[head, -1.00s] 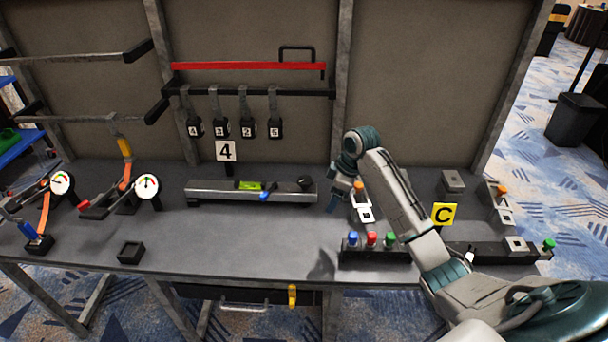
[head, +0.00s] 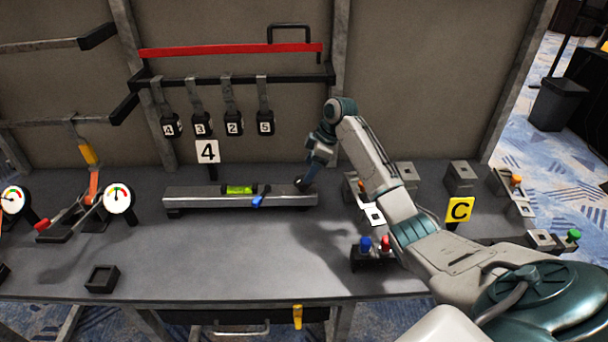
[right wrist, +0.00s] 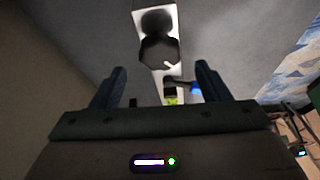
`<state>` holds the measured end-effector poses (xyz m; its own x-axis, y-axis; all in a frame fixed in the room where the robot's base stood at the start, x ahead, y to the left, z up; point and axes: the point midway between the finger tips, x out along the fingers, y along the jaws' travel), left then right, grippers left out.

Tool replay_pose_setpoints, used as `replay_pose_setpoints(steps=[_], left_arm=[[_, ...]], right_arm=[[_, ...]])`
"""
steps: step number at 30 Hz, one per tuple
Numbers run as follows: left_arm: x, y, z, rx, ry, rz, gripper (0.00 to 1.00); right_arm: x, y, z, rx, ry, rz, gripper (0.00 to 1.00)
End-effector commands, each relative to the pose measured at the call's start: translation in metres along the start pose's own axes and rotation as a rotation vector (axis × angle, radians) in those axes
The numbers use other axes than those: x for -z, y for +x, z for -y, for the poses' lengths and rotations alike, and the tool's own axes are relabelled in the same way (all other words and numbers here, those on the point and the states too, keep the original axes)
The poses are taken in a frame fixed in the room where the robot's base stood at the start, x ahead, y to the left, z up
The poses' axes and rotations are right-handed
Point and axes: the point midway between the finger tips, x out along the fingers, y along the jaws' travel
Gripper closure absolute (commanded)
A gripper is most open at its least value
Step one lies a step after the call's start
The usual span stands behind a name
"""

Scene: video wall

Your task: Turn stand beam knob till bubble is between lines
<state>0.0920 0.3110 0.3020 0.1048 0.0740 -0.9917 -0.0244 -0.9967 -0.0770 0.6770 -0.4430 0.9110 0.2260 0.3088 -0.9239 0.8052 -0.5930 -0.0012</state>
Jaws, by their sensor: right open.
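The stand beam (head: 220,199) is a long grey bar on the table. A yellow-green bubble level (head: 239,189) sits on it, with a blue lever (head: 260,197) beside it. The bubble is too small to judge against the lines. The dark knob (head: 301,184) is at the beam's right end. My right gripper (head: 309,178) is at the knob, partly covering it in the head view. In the right wrist view the gripper (right wrist: 162,80) is open, and the black knob (right wrist: 159,50) shows beyond and between its fingertips, apart from them. My left gripper is not in view.
A "4" sign (head: 207,151) and hanging numbered weights (head: 234,123) are behind the beam. Coloured buttons (head: 366,244), a yellow "C" sign (head: 460,210) and grey blocks are to the right. Gauges (head: 118,199) stand to the left. The table before the beam is mostly clear.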

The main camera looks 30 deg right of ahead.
Motion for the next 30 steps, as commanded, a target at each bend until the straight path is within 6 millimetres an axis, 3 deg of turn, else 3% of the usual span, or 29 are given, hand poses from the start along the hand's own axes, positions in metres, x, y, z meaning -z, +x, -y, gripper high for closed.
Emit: replay_pose_setpoints(steps=[3,9,19,20,26,30], left_arm=[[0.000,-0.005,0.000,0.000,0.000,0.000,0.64],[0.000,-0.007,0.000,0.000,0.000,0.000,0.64],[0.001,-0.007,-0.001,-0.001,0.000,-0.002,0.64],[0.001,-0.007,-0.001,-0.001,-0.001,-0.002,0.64],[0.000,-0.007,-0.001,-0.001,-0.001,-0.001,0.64],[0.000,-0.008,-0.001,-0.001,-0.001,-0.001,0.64]], right_arm=[[0.001,0.020,0.001,0.002,0.000,0.000,0.31],[0.000,0.042,0.000,0.001,0.000,0.001,0.31],[0.000,0.047,0.000,-0.001,0.000,0.001,0.31],[0.000,0.047,0.000,-0.001,0.000,0.001,0.32],[0.000,0.046,0.000,-0.001,0.000,0.001,0.72],[0.000,0.046,0.000,-0.001,0.001,0.001,0.74]])
